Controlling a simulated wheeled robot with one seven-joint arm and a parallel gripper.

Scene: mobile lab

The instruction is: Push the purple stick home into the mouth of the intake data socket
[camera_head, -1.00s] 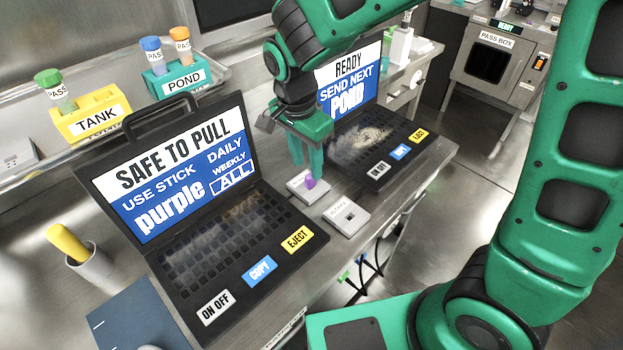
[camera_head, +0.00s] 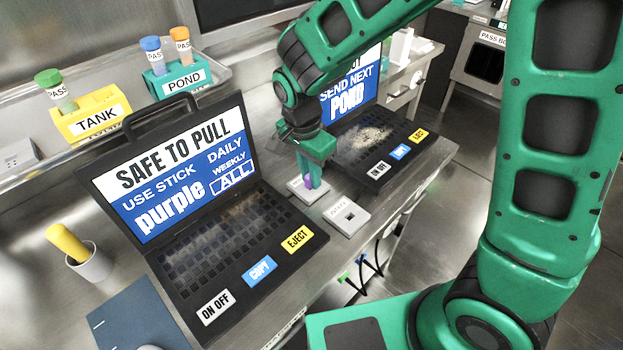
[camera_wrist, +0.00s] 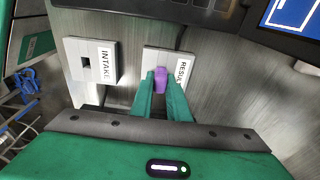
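The purple stick (camera_wrist: 162,79) stands in the socket plate marked RESULT (camera_wrist: 151,56). In the head view the stick (camera_head: 309,183) shows low between the fingers of my gripper (camera_head: 309,174). In the wrist view my gripper (camera_wrist: 161,92) has one finger on each side of the stick, very close to it. I cannot tell whether the fingers press on it. The intake socket (camera_wrist: 86,62), a pale plate with a dark square mouth, is left of the result plate in the wrist view. In the head view the intake socket (camera_head: 347,216) is nearer and right, its mouth empty.
An open black laptop (camera_head: 166,296) reading "SAFE TO PULL, USE STICK purple" stands at left. A second laptop (camera_head: 384,180) is behind the gripper. A grey cup (camera_head: 91,265) holds a yellow stick. Cables (camera_head: 362,265) hang below the bench edge beside the intake socket.

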